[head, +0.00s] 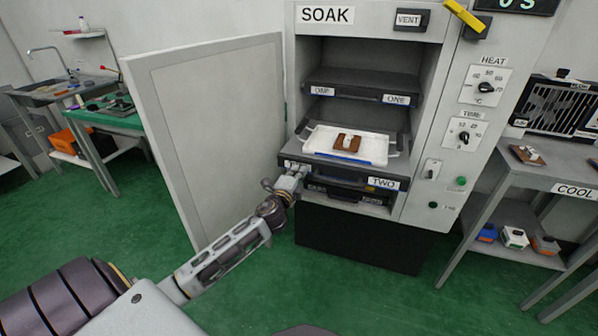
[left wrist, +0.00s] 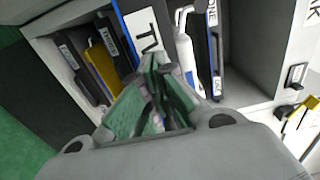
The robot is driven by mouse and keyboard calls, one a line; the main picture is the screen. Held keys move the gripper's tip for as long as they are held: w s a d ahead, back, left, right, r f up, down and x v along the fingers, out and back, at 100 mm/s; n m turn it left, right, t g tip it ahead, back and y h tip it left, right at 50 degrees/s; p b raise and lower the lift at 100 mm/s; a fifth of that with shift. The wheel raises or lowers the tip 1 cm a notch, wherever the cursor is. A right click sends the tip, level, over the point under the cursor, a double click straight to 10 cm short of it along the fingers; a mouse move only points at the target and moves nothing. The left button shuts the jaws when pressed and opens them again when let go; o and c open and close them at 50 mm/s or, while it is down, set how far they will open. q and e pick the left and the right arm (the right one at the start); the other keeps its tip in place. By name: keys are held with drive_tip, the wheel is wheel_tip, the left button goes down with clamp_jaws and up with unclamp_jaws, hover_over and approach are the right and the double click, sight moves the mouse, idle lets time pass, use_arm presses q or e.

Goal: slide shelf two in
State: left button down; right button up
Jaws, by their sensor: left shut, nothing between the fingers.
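Shelf two (head: 340,174), a dark shelf with a white "TWO" label, sticks out from the open SOAK oven (head: 368,45), farther forward than shelf one. A white tray (head: 372,152) lies on it, bearing a brown board (head: 347,143) with a small white item. My left gripper (head: 290,182) is shut and empty at the left end of shelf two's front edge. In the left wrist view its fingertips (left wrist: 165,72) are close to the shelf front (left wrist: 127,35); I cannot tell whether they touch. My right gripper is not in view.
Shelf one (head: 361,88) sits inside the oven above. Another dark shelf (head: 346,194) is below shelf two. The oven door (head: 215,135) stands wide open at the left, close to my left arm. The COOL bench (head: 555,178) is at the right.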

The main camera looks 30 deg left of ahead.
use_arm(q)
drive_tip(key=shift+w+a, duration=0.1)
drive_tip(key=shift+w, duration=0.3)
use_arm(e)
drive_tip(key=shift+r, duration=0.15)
use_arm(q)
drive_tip(key=shift+w, duration=0.2)
